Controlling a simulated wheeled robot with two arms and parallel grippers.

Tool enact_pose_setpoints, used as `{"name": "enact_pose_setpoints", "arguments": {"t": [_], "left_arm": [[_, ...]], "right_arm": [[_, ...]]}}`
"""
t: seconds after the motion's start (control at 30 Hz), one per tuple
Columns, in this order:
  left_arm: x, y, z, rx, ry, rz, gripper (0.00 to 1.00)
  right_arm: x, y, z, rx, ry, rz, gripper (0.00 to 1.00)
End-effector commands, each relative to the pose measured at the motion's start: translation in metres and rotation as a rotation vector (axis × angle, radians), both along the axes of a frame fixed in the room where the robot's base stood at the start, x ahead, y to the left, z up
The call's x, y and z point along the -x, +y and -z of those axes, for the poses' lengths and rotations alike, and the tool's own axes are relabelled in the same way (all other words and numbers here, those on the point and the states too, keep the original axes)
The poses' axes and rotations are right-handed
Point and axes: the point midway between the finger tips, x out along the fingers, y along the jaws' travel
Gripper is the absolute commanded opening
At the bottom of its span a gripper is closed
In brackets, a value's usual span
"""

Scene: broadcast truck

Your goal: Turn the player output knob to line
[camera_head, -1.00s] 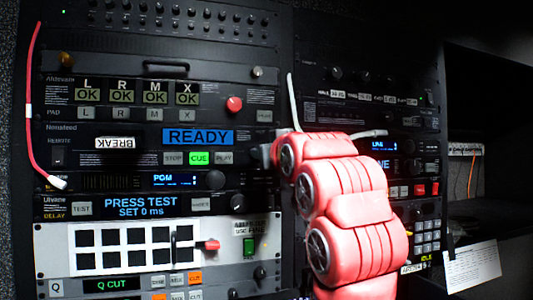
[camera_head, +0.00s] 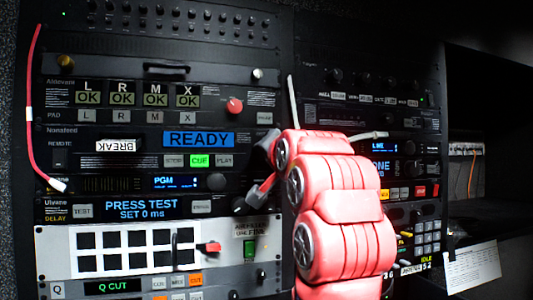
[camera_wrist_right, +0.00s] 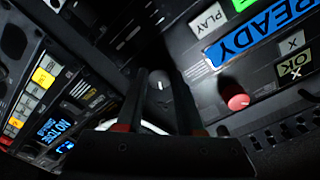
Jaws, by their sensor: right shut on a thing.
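The player unit has a blue READY display (camera_head: 198,138) and STOP, CUE and PLAY buttons in the head view. The player output knob (camera_wrist_right: 160,86) is a dark round knob with a pale pointer mark, between my fingers in the wrist view. In the head view my right gripper (camera_head: 262,172) covers it, at the right end of the player unit. My right gripper (camera_wrist_right: 163,78) is shut on the knob, its fingers on either side. I cannot read the knob's scale or where its pointer aims. My left gripper is not in view.
A red knob (camera_head: 235,105) stands out above the player. A dark knob (camera_head: 216,181) on the PGM unit and a red-tipped lever (camera_head: 209,247) lie below left. A red cable (camera_head: 30,110) hangs at the far left. My pink right arm hides part of the right rack.

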Motion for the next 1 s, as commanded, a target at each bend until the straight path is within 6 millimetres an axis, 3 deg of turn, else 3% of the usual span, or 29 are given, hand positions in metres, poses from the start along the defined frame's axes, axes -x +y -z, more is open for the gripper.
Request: {"name": "enact_pose_setpoints", "arguments": {"t": [0.4,0.93,0.97,1.0], "left_arm": [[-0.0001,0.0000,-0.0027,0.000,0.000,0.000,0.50],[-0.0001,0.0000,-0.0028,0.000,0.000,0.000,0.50],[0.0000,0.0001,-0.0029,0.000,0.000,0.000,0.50],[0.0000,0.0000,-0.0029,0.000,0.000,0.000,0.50]], "right_arm": [[-0.0008,0.0005,0.0018,-0.168,0.060,0.000,0.00],[-0.0007,0.0008,0.0020,-0.189,0.067,-0.001,0.00],[-0.0007,0.0008,0.0020,-0.189,0.067,-0.001,0.39],[-0.0007,0.0008,0.0020,-0.189,0.067,-0.001,0.47]]}}
